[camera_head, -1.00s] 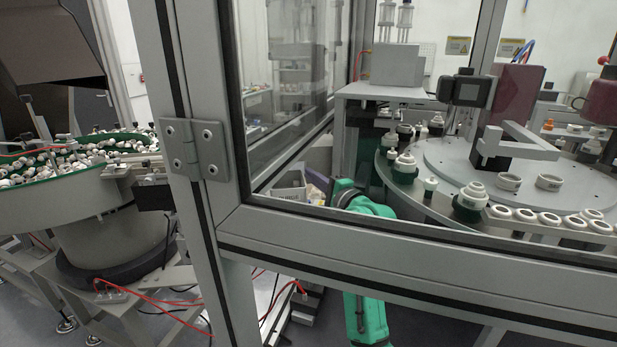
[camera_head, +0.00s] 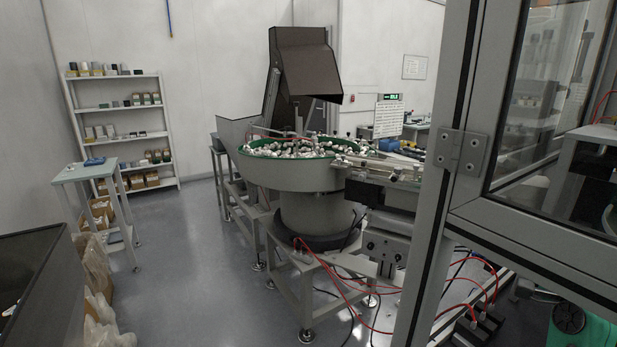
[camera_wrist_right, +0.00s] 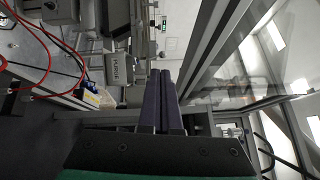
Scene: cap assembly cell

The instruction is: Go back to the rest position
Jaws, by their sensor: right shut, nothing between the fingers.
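My right gripper (camera_wrist_right: 160,78) shows in the right wrist view. Its two dark purple fingers lie side by side, shut, with nothing between them. Beyond the fingertips are the machine's frame and a clear panel at right; I see nothing touching the fingers. In the head view a green arm part shows at the bottom right corner, but no gripper fingers are visible there. My left gripper is in neither view.
A bowl feeder (camera_head: 290,174) full of small white parts stands mid-view on a metal frame. The cell's grey post (camera_head: 438,190) rises at right, with red cables near its foot. A shelf (camera_head: 120,107) and small table (camera_head: 84,172) stand left. Floor (camera_head: 195,260) between is clear.

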